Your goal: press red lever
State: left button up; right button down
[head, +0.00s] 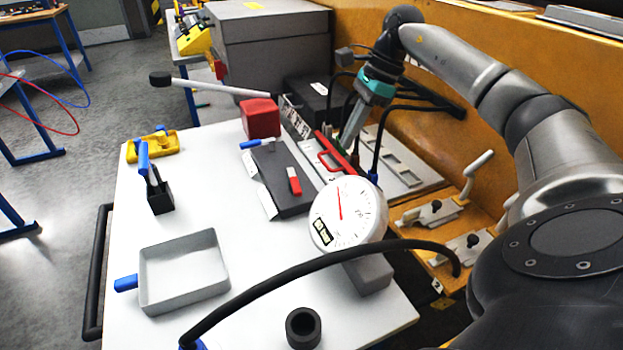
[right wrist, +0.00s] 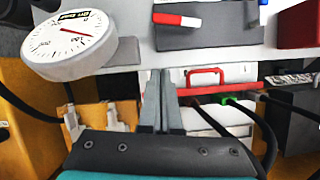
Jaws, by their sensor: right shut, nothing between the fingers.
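A small red lever (head: 294,181) with a pale end sits on a dark grey plate (head: 278,175) on the white table. In the right wrist view the red lever (right wrist: 172,19) lies near the top, beyond my fingertips. My right gripper (head: 347,143) is shut and empty. It points down near a red carry handle, up and to the right of the lever in the head view, and is apart from the lever. The right wrist view shows its closed fingers (right wrist: 162,80) below the plate's edge. My left gripper is not in view.
A blue lever (head: 250,144) shares the plate. A round dial gauge (head: 349,213) stands close below it. A red block (head: 261,118) with a long grey arm stands behind. A red handle (head: 328,161) and black cables are near my gripper. A grey tray (head: 184,271) sits front left.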

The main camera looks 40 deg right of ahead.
aim_at(294, 181)
jog(key=shift+f, duration=0.1)
jog(key=b+x, duration=0.1)
jog(key=x, duration=0.8)
jog(key=shift+b, duration=0.4)
jog(key=a, duration=0.1)
jog(key=w+a, duration=0.1)
jog(key=shift+w+a+f, duration=0.3)
jog(key=shift+a+f, duration=0.1)
jog(key=shift+w+a, duration=0.25)
jog(key=shift+a, duration=0.2)
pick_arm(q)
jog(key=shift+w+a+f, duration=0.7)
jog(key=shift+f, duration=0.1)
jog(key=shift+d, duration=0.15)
pick_arm(e)
jog(key=shift+a, duration=0.1)
